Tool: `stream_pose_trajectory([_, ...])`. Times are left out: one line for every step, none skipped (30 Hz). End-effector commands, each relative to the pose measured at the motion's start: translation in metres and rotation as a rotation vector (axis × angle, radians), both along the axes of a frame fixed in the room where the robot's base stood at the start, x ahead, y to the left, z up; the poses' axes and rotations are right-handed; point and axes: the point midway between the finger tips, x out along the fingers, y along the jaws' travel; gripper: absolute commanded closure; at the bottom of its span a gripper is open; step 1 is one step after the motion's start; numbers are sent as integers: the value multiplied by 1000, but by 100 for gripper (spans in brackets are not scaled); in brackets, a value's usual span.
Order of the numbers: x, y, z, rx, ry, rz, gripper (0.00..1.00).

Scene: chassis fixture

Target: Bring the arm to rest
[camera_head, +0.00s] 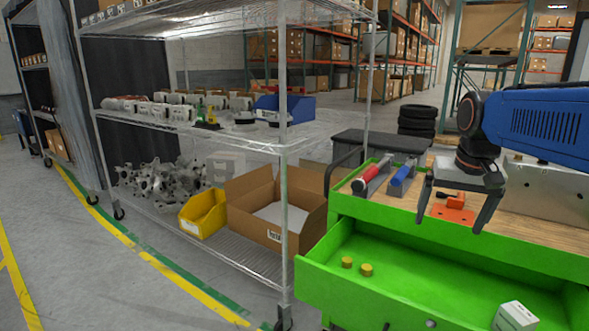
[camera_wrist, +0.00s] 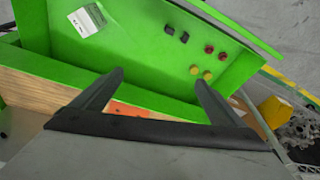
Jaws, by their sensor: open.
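My gripper (camera_head: 450,226) hangs at the end of my blue arm, over the wooden top of the green workbench (camera_head: 318,283). Its two dark fingers are spread apart with nothing between them. In the wrist view the open fingers (camera_wrist: 159,78) point toward the green drawer (camera_wrist: 135,55).
The open drawer holds a white box (camera_head: 515,317), yellow pieces (camera_head: 366,269), and red (camera_wrist: 209,49) and black pieces (camera_wrist: 169,30). Red (camera_head: 367,178) and blue (camera_head: 401,177) items lie on the bench. A wire shelf (camera_head: 285,148) with a yellow bin (camera_head: 203,214) stands left.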

Motion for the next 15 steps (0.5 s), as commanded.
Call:
stream_pose_trajectory([-17,8,-6,-4,-11,22,7])
stream_pose_trajectory([-25,11,-11,-6,-17,34,7])
stream_pose_trajectory([-37,16,-17,-9,-24,52,7])
stream_pose_trajectory([-45,19,-22,-12,-31,65,7])
stream_pose_trajectory([-53,23,-26,-14,-37,78,7])
stream_pose_trajectory([-64,27,-33,-18,-44,95,7])
stream_pose_trajectory([-73,30,-39,-20,-51,107,7])
stream_pose_trajectory([-81,32,-44,-23,-57,120,7])
stream_pose_trajectory([-92,36,-52,-25,-64,136,7])
stream_pose_trajectory([-100,39,-57,-28,-72,149,7])
stream_pose_trajectory([-108,41,-64,-31,-77,162,7])
stream_pose_trajectory([-119,44,-72,-34,-85,178,7])
stream_pose_trajectory([-126,47,-79,-36,-92,190,7])
stream_pose_trajectory([-134,49,-85,-39,-98,203,7])
stream_pose_trajectory([-144,52,-94,-42,-105,220,7])
